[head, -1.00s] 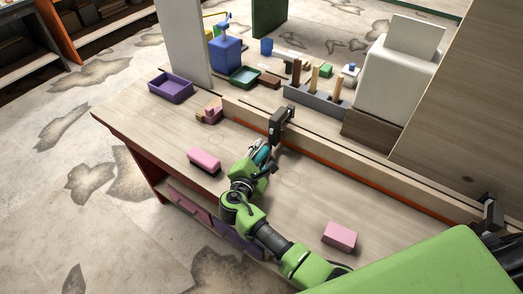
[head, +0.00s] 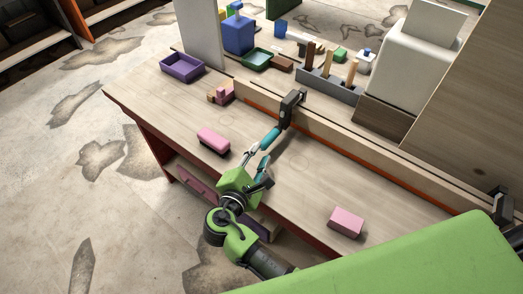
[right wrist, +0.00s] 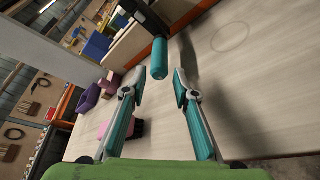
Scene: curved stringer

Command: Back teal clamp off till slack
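The teal clamp is a dark clamp body (head: 291,104) on the long pale wooden strip (head: 345,138), with a teal handle (head: 270,138) slanting toward the near side. My right gripper (head: 259,149) is open just off the free end of the handle. In the right wrist view, the teal handle (right wrist: 159,58) lies ahead of the open fingertips (right wrist: 154,87), with bare tabletop between them. Nothing is held. The clamp's jaw contact is too small to judge. My left gripper is out of view.
A pink-topped brush (head: 213,140) lies left of the gripper, and a pink block (head: 346,222) lies to the right. A second dark clamp (head: 503,205) is at the strip's right end. A purple tray (head: 183,66) stands at the far left. The tabletop (head: 297,176) between is clear.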

